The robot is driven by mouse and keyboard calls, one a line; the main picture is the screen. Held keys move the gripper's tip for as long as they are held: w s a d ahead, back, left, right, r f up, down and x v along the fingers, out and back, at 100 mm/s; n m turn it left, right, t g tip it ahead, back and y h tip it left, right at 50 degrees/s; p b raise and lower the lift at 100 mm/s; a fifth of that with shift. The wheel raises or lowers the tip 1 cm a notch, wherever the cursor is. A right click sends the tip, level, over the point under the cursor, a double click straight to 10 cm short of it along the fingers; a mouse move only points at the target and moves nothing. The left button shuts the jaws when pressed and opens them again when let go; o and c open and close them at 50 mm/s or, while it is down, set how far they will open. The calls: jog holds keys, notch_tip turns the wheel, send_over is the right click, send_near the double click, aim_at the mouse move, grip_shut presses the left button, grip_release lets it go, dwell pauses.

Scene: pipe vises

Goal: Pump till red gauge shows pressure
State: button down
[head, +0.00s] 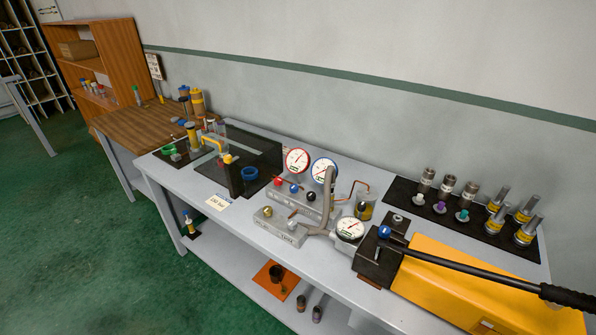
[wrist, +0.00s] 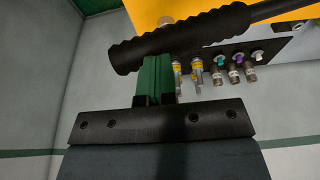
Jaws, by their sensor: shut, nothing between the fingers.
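The red-rimmed gauge (head: 297,160) stands upright on the bench beside a blue-rimmed gauge (head: 323,170); its needle is too small to read. The yellow hand pump (head: 470,285) lies at the bench's right end, with a white-faced gauge (head: 350,229) at its head. Its long black lever (head: 470,267) slopes down to a ribbed grip (head: 568,298) at the right edge. In the wrist view, the ribbed grip (wrist: 180,38) lies across the tips of my gripper (wrist: 156,66). The green fingers are shut together, with nothing between them; I cannot tell whether they touch the grip.
A black tray (head: 415,205) holds several metal fittings behind the pump. Clamps and a dark vise plate (head: 245,150) occupy the bench's left. Green floor is open in front.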

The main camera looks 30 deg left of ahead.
jog(key=shift+w+a+r+p, duration=0.1)
jog(key=shift+a+r+p, duration=0.15)
jog(key=shift+r+p, duration=0.5)
jog(key=shift+s+a+r+p, duration=0.1)
jog(key=shift+a+r+p, duration=0.1)
jog(key=shift+r+p, duration=0.5)
jog(key=shift+w+a+r+p, duration=0.1)
jog(key=shift+a+r+p, duration=0.25)
jog(key=shift+r, duration=0.7)
jog(key=shift+d+r, duration=0.1)
notch_tip(320, 180, up, 5)
jog(key=p, duration=0.4)
jog(key=s+a+f+b, duration=0.1)
jog(key=s+a+f, duration=0.2)
jog(key=a, duration=0.3)
jog(key=s+a+f+n+t+b, duration=0.1)
jog(key=s+a+f, duration=0.2)
jog(key=s+a, duration=0.2)
jog(key=s+a+f+b, duration=0.2)
jog(key=s+a+f, duration=0.1)
jog(key=a, duration=0.6)
jog(key=shift+s+a+f+n+t, duration=0.25)
jog(key=shift+s+f+n+t, duration=0.15)
jog(key=shift+s, duration=0.15)
